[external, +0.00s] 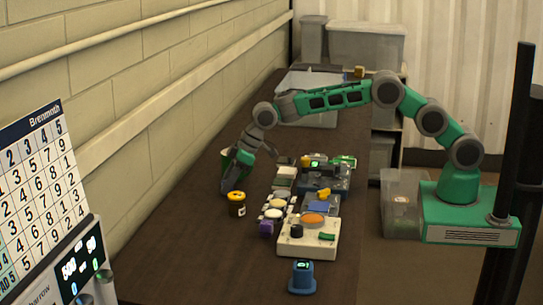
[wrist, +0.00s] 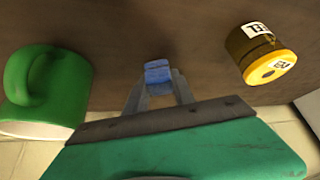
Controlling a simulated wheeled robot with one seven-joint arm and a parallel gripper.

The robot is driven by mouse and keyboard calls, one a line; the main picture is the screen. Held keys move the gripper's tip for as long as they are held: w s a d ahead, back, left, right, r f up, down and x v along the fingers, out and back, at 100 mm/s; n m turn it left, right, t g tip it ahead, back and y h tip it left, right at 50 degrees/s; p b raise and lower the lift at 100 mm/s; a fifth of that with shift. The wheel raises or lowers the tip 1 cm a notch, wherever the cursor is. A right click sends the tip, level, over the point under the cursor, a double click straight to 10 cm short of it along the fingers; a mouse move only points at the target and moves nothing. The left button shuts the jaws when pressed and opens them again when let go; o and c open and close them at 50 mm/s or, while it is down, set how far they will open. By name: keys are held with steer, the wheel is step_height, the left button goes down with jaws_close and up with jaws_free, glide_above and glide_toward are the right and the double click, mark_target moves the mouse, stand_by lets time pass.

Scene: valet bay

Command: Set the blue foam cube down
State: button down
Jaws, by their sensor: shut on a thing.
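The blue foam cube (wrist: 158,73) is between the fingertips of my gripper (wrist: 160,84) in the wrist view. The jaws are shut on it. Whether its underside touches the dark tabletop cannot be told. In the external view my gripper (external: 227,186) points down over the left side of the table, near the wall, and the cube is not distinguishable there.
A green mug (wrist: 50,90) is left of the cube, and a dark jar with a yellow lid (wrist: 262,55) is right of it. The jar also shows in the external view (external: 237,209). A control box with an orange button (external: 300,247) and other small items stand to the right. The front-left tabletop (external: 190,255) is clear.

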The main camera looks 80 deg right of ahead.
steer(key=shift+f, duration=0.5)
steer(key=c, duration=1.1)
jaws_free()
steer(key=shift+o, duration=0.2)
steer(key=shift+r, duration=0.1)
steer(key=shift+r, duration=0.2)
steer(key=b+v, duration=0.3)
steer(key=v, duration=0.9)
steer(key=s+d+r+m, duration=0.1)
steer(key=s+d, duration=0.1)
steer(key=s, duration=0.5)
steer(key=s+d+h, duration=0.1)
steer(key=s, duration=0.6)
steer(key=s+d+r+m+g, duration=0.1)
steer(key=s+d, duration=0.1)
steer(key=s, duration=0.5)
steer(key=shift+s+d+r+m, duration=0.1)
steer(key=shift+d+r+m, duration=0.2)
steer(key=shift+r, duration=0.1)
steer(key=s+d+f+m, duration=0.1)
steer(key=s+d+f, duration=0.1)
steer(key=s, duration=0.6)
steer(key=s+d+f+g+h, duration=0.1)
steer(key=s+f, duration=0.4)
steer(key=s, duration=0.4)
steer(key=shift+s+d+m, duration=0.25)
steer(key=shift+d+m, duration=0.1)
steer(key=shift+m, duration=0.05)
